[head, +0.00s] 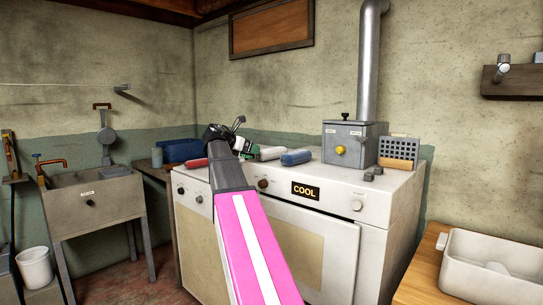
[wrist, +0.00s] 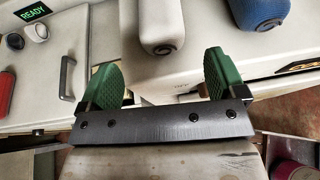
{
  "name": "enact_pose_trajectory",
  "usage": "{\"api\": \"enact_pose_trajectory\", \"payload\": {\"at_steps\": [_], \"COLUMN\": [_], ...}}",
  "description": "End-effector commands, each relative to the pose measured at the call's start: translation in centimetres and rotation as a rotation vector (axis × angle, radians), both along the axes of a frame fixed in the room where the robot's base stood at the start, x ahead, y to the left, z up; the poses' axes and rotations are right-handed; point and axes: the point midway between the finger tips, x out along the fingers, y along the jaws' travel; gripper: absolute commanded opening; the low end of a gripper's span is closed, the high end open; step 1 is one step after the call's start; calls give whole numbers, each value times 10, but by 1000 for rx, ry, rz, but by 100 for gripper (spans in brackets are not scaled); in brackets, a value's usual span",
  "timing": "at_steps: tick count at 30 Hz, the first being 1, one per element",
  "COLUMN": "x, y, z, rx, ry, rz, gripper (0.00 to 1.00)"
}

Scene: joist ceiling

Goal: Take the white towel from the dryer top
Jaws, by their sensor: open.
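The white towel (head: 270,153) is a rolled bundle on the white dryer top (head: 330,178), between a red roll and a blue roll. In the wrist view the white towel (wrist: 160,25) lies just ahead of my gripper, centred between its fingers. My gripper (wrist: 160,76) is open and empty, with green pads apart on either side of the towel's near end.
The blue roll (head: 296,157) lies close right of the white towel, and the red roll (head: 194,163) lies to the left. A grey metal box (head: 345,143) with a flue pipe (head: 369,70) stands at the back right. A small rack (head: 398,152) is beside it.

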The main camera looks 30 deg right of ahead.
Motion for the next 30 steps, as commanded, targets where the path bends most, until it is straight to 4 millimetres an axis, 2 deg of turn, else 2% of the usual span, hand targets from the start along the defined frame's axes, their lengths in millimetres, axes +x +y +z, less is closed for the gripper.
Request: {"api": "enact_pose_trajectory", "payload": {"at_steps": [5, 15, 22, 23, 27, 28, 30], "x": [3, 12, 13, 12, 12, 12, 12], "y": [-9, -48, -50, -50, -50, -50, -50], "z": [-4, -18, -19, -19, -19, -19, -19], "rx": [0, 1, 1, 1, 1, 1, 0], "ry": [0, -1, -1, -1, -1, -1, -2], "rz": [1, 0, 1, 1, 1, 1, 1], "gripper": [89, 89, 89, 83, 37, 33, 33]}}
